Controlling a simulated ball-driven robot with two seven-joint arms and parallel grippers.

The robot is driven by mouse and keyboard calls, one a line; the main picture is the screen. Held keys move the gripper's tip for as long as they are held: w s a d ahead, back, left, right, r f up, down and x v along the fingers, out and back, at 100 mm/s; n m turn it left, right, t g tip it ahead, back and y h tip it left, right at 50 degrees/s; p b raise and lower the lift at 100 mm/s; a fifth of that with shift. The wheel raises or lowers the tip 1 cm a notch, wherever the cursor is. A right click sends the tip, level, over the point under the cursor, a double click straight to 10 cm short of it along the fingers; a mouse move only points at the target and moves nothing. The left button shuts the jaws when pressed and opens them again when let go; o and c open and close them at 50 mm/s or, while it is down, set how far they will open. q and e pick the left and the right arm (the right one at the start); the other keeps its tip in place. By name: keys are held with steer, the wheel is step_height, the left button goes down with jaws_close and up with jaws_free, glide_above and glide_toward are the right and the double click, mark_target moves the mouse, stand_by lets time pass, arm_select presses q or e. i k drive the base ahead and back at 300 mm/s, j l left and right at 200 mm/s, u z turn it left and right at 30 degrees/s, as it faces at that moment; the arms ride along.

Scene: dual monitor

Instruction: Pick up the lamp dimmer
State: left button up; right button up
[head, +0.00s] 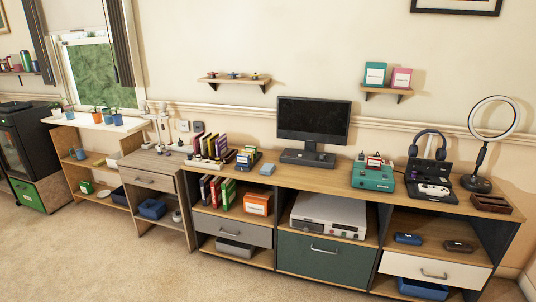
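I cannot pick out the lamp dimmer for certain at this size. A ring lamp (480,183) on a dark round base stands at the right end of the long desk. A brown open tray (491,203) lies in front of its base. A small grey-blue block (267,169) lies on the desk left of the monitor (313,118). A blue case (408,238) and a dark case (458,246) lie on the open shelf below the desk's right end. Neither of my grippers is in view.
The long wooden desk (335,180) stands against the wall. It also carries a teal box (373,174), headphones (427,144) and a black case with a white controller (434,190). A lower wooden cabinet (150,165) stands to its left. The carpet (120,265) in front is clear.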

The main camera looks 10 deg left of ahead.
mark_target(176, 219)
steer(key=i+j+u, duration=0.1)
steer(key=i+u, duration=0.75)
steer(key=i, duration=0.15)
steer(key=i+l+u, duration=0.25)
steer(key=i+u, duration=0.15)
steer(key=i+j+z, duration=0.1)
steer(key=i+z, duration=0.15)
steer(key=z, duration=0.15)
steer(key=i+j+z, duration=0.2)
steer(key=z, duration=0.15)
steer(key=i+j+z, duration=0.25)
steer(key=z, duration=0.15)
steer(key=i+j, duration=0.25)
steer(key=j, duration=0.15)
steer(key=i+j+z, duration=0.1)
steer(key=i+j, duration=0.35)
steer(key=j, duration=0.35)
steer(key=i+j+z, duration=0.1)
steer(key=i+j, duration=0.15)
steer(key=j, duration=0.15)
